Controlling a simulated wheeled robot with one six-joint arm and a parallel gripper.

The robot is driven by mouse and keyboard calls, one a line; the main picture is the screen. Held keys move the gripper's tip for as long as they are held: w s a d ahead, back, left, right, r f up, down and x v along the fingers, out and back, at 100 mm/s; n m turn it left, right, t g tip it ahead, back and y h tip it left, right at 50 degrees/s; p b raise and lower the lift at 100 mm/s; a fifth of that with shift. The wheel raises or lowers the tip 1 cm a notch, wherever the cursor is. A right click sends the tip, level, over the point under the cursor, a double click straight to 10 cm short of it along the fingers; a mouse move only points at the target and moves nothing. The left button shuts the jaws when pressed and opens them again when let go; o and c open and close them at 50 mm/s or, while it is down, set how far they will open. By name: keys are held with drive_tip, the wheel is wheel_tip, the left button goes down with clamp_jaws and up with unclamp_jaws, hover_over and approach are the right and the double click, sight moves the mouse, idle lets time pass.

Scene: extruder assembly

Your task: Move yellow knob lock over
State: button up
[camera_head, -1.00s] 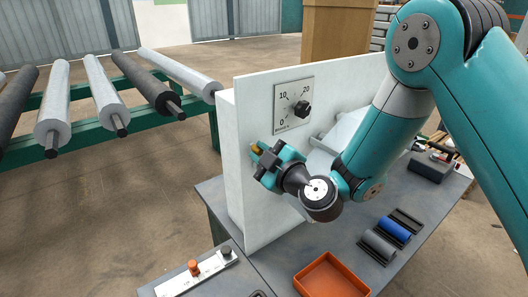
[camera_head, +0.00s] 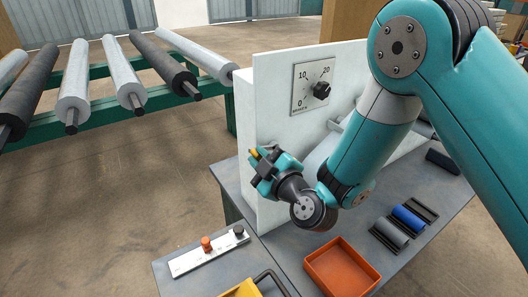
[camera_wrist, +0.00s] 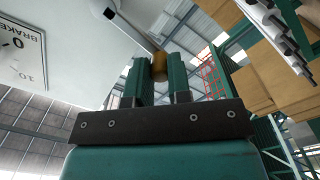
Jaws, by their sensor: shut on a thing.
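The yellow knob (camera_wrist: 159,66) shows as a small brownish-yellow cylinder between the fingertips in the wrist view. A thin grey rod runs from it to the upper left, past the white panel. In the head view only a little yellow (camera_head: 253,154) shows at the fingertips. My gripper (camera_head: 262,163) is shut on the knob, in front of the panel's lower left part, below and left of the dial. The two green fingers of my gripper (camera_wrist: 160,78) flank the knob.
The white panel (camera_head: 275,120) carries a brake dial (camera_head: 311,88) with a black pointer knob. Below are an orange tray (camera_head: 342,267), a white strip (camera_head: 207,256) with an orange knob, and grey and blue rollers (camera_head: 408,218). A roller rack (camera_head: 100,130) stands at the left.

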drive_tip(key=o, duration=0.7)
drive_tip(key=shift+f, duration=0.1)
drive_tip(key=b+v, duration=0.6)
drive_tip(key=b, duration=0.1)
